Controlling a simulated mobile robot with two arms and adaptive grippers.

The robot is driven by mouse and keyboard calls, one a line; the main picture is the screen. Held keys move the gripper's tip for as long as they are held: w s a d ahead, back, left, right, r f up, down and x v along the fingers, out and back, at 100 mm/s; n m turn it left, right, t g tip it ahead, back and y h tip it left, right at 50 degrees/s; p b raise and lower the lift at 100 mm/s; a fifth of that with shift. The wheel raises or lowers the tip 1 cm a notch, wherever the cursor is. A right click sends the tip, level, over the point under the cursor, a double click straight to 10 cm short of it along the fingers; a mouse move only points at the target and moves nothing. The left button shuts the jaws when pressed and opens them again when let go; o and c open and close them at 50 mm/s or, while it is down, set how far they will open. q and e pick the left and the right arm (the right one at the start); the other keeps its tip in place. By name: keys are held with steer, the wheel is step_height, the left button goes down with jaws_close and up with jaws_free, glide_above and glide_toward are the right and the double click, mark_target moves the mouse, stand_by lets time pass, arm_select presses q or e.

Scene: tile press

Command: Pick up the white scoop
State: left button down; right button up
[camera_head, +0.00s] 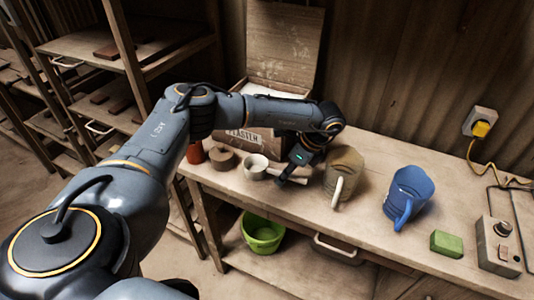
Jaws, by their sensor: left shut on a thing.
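The white scoop (256,167) is on the wooden workbench or just above it, in front of the plaster box; I cannot tell whether it touches the bench. Its round cup is at the left and its pale handle runs to the right. My left gripper (283,182) is shut on the handle, reaching down from above with the arm coming across from the left. Its fingers and wrist hide part of the handle. My right gripper is not in view.
Behind the scoop stands an open plaster box (237,136). A brown round pot (222,158) is left of it. Right are a tan jug (345,165), a blue jug (410,187), a green block (446,244) and a switch box (497,246). A green bucket (263,235) stands below.

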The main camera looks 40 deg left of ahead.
arm_select(q)
steer(key=shift+r, duration=0.5)
step_height(320, 180, up, 2)
steer(key=shift+d+r+b, duration=0.15)
steer(key=shift+r+b, duration=0.05)
steer(key=shift+b, duration=0.5)
steer(key=s+d+r+b, duration=0.1)
steer(key=s+d+r, duration=0.5)
steer(key=d+r, duration=0.3)
steer(key=d, duration=0.3)
steer(key=shift+d+r+b, duration=0.15)
steer(key=shift+r+b, duration=0.15)
steer(key=shift+r, duration=0.05)
